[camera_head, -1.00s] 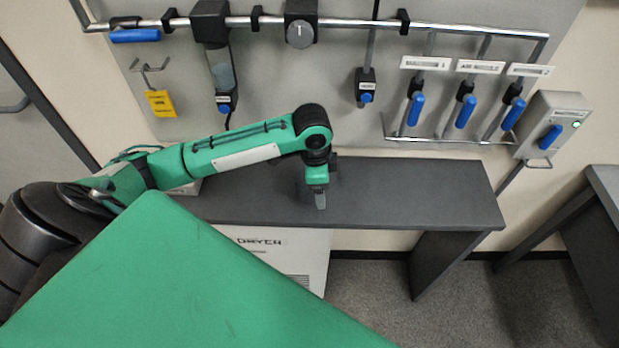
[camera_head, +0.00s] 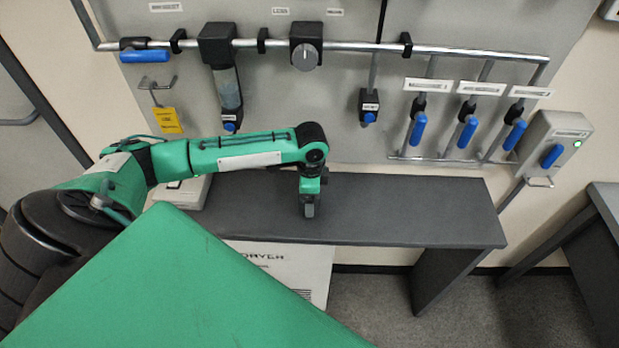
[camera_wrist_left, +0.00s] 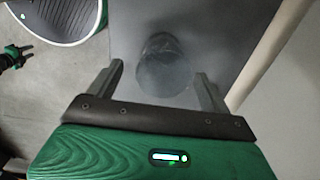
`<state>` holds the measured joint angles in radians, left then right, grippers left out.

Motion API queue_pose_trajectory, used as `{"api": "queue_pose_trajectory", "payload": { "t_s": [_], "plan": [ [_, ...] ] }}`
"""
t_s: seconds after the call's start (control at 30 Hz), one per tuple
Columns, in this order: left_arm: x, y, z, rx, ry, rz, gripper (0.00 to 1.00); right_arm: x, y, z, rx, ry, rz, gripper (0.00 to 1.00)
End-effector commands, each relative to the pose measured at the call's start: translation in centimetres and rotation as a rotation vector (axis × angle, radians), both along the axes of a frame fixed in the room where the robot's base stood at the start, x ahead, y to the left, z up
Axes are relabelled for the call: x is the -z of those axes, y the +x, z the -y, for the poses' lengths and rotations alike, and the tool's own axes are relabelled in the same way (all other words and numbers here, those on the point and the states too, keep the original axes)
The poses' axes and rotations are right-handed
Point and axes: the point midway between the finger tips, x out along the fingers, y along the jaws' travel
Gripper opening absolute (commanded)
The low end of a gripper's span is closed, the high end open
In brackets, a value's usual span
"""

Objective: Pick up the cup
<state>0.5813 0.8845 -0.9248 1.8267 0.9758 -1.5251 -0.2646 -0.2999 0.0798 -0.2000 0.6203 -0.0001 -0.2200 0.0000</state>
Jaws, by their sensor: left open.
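The cup (camera_wrist_left: 161,52) is a clear, smoky glass-like one on the dark grey bench in the left wrist view. It is beyond and partly between the two fingers of my left gripper (camera_wrist_left: 158,71), which is open and empty. I cannot tell whether the fingers touch it. In the head view my left gripper (camera_head: 309,207) points down over the middle of the bench. No cup can be made out there. At the left edge of the wrist view is a small green and dark part (camera_wrist_left: 12,57), perhaps my right gripper; its jaws are unclear.
The dark bench (camera_head: 410,215) stands against the wall and is clear right of the gripper. A pale device (camera_head: 182,192) sits at its left end. A metal rail (camera_head: 350,46) with blue-handled tools (camera_head: 467,132) is above. A white dryer box (camera_head: 285,268) is below.

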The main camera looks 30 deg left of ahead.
Motion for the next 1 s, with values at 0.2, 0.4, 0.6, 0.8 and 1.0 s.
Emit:
{"api": "queue_pose_trajectory", "payload": {
  "t_s": [0.2, 0.4, 0.6, 0.8, 1.0],
  "plan": [
    [2.4, 0.1, -0.4, -0.001, 0.000, -0.004, 0.82, -1.7, 0.0, 0.3, -0.001, -0.003, 0.001, 0.36],
    [4.8, 0.2, -0.4, 0.001, -0.001, -0.001, 0.82, -2.2, 0.0, 0.3, -0.001, -0.003, 0.000, 0.36],
    [5.2, 0.2, -0.4, 0.002, 0.001, -0.001, 0.82, -2.1, 0.0, 0.3, -0.001, -0.003, 0.000, 0.36],
    [5.2, 0.2, -0.4, 0.001, 0.000, 0.000, 0.54, -2.1, 0.0, 0.1, 0.000, -0.001, 0.000, 0.36],
    [5.1, 0.2, -0.5, 0.001, 0.000, 0.000, 0.34, -2.1, 0.0, -0.2, 0.001, 0.002, 0.000, 0.36]
  ]
}}
